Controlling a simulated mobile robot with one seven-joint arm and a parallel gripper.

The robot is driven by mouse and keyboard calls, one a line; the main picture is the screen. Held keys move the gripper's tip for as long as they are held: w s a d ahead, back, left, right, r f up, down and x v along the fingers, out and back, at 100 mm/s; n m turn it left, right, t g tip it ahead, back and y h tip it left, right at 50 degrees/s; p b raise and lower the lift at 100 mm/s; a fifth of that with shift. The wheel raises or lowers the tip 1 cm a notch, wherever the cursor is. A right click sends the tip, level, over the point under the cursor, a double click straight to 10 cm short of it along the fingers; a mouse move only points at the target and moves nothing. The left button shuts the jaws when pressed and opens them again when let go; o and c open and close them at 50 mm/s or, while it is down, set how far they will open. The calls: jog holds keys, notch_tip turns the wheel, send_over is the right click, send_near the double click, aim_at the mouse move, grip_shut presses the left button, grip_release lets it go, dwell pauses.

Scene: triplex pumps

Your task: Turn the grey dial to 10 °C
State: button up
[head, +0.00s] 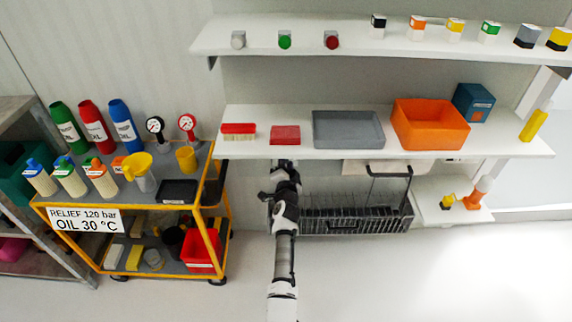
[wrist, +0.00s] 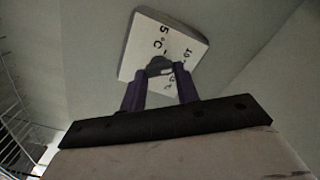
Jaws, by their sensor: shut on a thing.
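The grey dial (wrist: 159,65) sits on a white square plate (wrist: 150,38) in the wrist view. The plate appears tilted and bears the marks "5", "°C" and "10"; another mark is partly covered by a finger. My gripper (wrist: 163,76) has its two purple fingers shut on the dial, one on each side. The dial's pointer is too small and dark to read, so I cannot tell its setting. In the head view my arm reaches up to the underside of the middle shelf, and the dial is hidden there.
The middle shelf (head: 245,148) hangs over the end of my arm and holds a grey tray (head: 348,130) and an orange bin (head: 430,123). A black wire rack (head: 350,226) is close on the right. A yellow cart (head: 130,272) with a sign "RELIEF 120 bar OIL 30 °C" (head: 85,219) stands left.

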jog(key=shift+m, duration=0.6)
jog(key=o, duration=1)
jog(key=s+p, duration=0.5)
jog(key=s, duration=0.9)
